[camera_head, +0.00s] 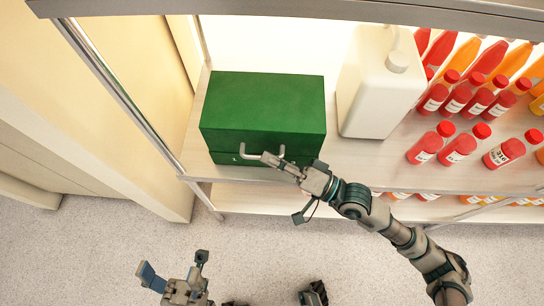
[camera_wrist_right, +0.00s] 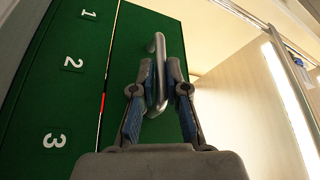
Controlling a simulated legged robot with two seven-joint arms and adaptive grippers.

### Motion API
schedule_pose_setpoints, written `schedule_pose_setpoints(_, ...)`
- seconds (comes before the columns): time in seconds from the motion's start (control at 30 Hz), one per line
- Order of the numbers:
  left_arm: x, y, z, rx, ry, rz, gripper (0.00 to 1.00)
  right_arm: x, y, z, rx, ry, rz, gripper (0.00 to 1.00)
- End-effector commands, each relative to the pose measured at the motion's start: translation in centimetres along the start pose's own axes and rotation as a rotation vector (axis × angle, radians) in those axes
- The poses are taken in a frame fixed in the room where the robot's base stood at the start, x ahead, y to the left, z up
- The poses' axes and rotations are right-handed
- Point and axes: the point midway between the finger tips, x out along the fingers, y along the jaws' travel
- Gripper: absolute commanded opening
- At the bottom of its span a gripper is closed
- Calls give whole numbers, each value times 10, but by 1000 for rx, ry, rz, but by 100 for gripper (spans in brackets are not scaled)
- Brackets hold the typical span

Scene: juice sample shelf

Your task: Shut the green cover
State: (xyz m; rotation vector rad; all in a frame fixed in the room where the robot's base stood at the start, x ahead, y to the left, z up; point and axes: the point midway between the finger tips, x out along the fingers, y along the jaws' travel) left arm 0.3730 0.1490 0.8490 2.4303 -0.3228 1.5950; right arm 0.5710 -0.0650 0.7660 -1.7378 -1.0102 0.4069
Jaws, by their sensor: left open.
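A green box (camera_head: 262,104) with a green cover stands on the upper shelf, left of a white jug. The cover's pale handle (camera_head: 262,156) is on the front of the box. It shows in the right wrist view (camera_wrist_right: 157,72) on the green cover (camera_wrist_right: 125,50). A narrow gap runs between the cover and the panel numbered 1, 2, 3 (camera_wrist_right: 48,100). My right gripper (camera_head: 285,164) is at the handle, with its fingers shut on it from both sides. My left gripper (camera_head: 175,272) is open and empty, low in front of the shelf.
A white jug (camera_head: 380,90) stands close to the right of the box. Several red-capped juice bottles (camera_head: 458,150) stand further right on the shelf (camera_head: 345,172). A metal post (camera_head: 115,88) is left of the shelf. The floor (camera_head: 100,235) in front is clear.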

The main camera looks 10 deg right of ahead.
Motion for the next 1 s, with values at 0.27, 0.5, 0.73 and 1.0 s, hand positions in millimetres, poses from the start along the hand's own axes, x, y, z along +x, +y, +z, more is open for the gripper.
schedule_pose_setpoints(0.27,-2,0,1,-1,-3,-1,75,-2,11,4,8,-9,22,23)
schedule_pose_setpoints(0.5,-2,0,1,-1,-5,4,75,-2,9,4,7,-7,19,23)
schedule_pose_setpoints(0.73,-2,2,-2,-1,-1,6,75,-2,8,3,6,-7,17,23)
schedule_pose_setpoints(1.0,-2,1,-2,0,-1,5,75,-30,8,4,1,-10,20,23)
